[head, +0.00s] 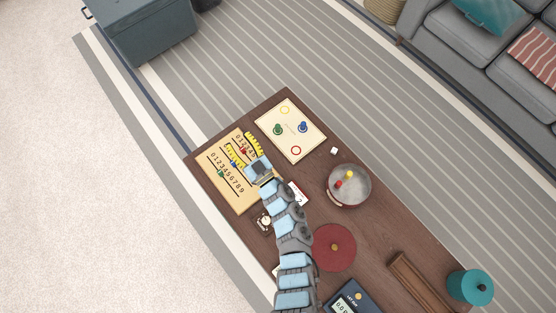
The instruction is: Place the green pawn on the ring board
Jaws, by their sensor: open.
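The ring board (313,143) is a cream square board at the far end of the dark wooden table. The green pawn (278,129) stands on its left part; whether a ring lies under it is hidden. A blue pawn (303,127) stands on its right part. A yellow ring (285,110) and a red ring (296,150) show empty on it. My gripper (254,160) is open above the right side of the number board, below and left of the ring board, apart from the green pawn. What lies directly under the gripper is hidden.
The wooden number board (238,203) carries yellow pieces and small coloured markers. A round bowl (360,198) holds a red and a yellow pawn. A white die (334,151), a dark red disc (334,240), a wooden tray (410,274) and a teal canister (469,286) are also there.

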